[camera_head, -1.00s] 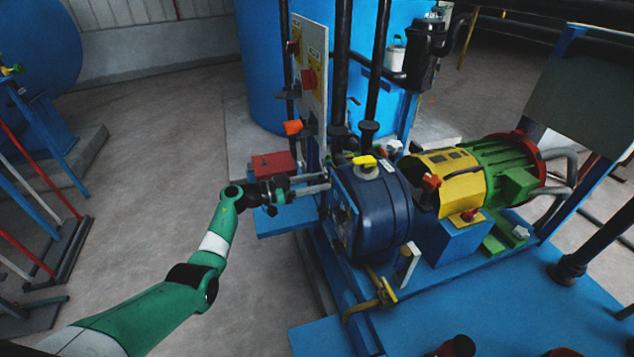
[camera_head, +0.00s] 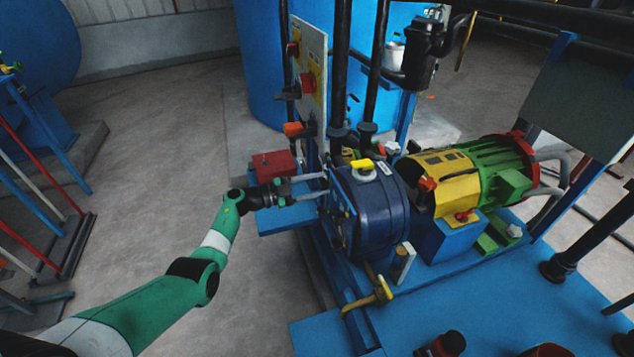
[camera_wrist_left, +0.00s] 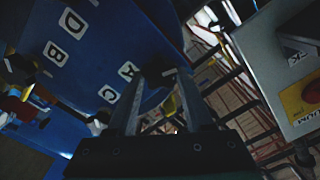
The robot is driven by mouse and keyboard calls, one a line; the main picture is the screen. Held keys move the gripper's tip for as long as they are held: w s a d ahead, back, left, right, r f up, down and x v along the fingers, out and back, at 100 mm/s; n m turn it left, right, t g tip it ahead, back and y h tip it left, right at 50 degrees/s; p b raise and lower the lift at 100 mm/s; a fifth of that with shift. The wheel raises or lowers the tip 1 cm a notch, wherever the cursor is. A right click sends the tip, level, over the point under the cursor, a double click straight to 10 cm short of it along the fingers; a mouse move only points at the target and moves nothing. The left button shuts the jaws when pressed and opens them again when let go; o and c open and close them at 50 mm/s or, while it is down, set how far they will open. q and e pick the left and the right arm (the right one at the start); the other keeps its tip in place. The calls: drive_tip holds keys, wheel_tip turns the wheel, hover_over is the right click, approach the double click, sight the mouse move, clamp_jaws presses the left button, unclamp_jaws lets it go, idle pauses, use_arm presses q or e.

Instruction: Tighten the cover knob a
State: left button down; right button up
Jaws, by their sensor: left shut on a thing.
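The blue round cover (camera_head: 340,215) is on the front of the dark blue vessel (camera_head: 375,205). In the left wrist view the cover (camera_wrist_left: 90,45) carries white labels D, B, A and C. My left gripper (camera_head: 326,184) reaches the cover's upper edge from the left. In the left wrist view its two fingers (camera_wrist_left: 160,76) close around a dark knob (camera_wrist_left: 157,67) beside label A (camera_wrist_left: 128,70). The knob is mostly hidden between the fingers and in shadow. My right gripper is in no view.
A red box (camera_head: 273,164) sits on a blue ledge behind my left wrist. An upright panel (camera_head: 308,75) with red switches stands just behind the cover. A yellow-handled valve (camera_head: 382,290) is below the vessel.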

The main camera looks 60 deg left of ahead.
use_arm(q)
drive_tip(key=m, duration=0.3)
drive_tip(key=shift+f, duration=0.1)
drive_tip(key=m, duration=0.3)
drive_tip(key=shift+d+f+m+b, duration=0.1)
drive_tip(key=shift+f+m+b, duration=0.05)
drive_tip(key=shift+m+b, duration=0.15)
drive_tip(key=m+b, duration=0.1)
drive_tip(key=m, duration=0.3)
drive_tip(key=shift+f, duration=0.15)
drive_tip(key=shift+m+b, duration=0.65)
drive_tip(key=shift+m, duration=1.05)
drive_tip(key=shift+c, duration=1.5)
unclamp_jaws()
drive_tip(key=shift+s, duration=0.1)
